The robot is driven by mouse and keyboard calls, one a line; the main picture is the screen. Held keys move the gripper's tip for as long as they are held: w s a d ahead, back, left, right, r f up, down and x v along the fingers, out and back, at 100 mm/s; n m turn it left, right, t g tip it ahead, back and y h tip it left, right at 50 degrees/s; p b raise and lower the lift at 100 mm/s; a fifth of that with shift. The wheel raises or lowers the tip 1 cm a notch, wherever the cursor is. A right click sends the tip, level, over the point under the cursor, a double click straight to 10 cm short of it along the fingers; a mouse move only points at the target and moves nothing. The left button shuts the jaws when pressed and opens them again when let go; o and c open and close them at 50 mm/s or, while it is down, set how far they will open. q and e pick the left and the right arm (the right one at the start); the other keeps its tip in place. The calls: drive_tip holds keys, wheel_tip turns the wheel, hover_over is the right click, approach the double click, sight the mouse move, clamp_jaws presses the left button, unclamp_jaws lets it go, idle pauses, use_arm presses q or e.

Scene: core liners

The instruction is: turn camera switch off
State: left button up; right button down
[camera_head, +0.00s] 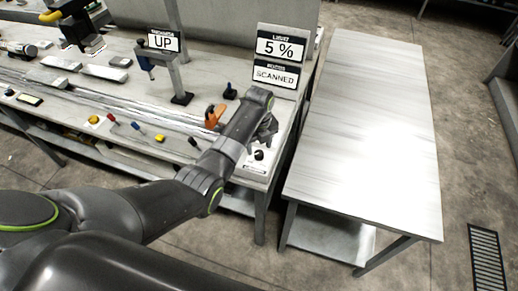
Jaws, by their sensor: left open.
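My left arm reaches from the lower left across the front edge of the workbench. My left gripper (264,140) is open over the bench's right end, pointing down, with its fingers partly hidden by the arm. Just below it in the picture, a black knob (258,155) sits on a pale panel near the front edge. I cannot tell whether the gripper touches it. No label that names a camera switch is readable, so I cannot tell which control it is. My right gripper is not in view.
An orange part (215,116) and a blue-black part (230,91) stand left of the gripper. A bare table (370,120) stands to the right.

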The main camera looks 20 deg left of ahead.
sight(259, 156)
use_arm(q)
drive_tip(key=shift+f, duration=1.45)
drive_tip(key=c, duration=1)
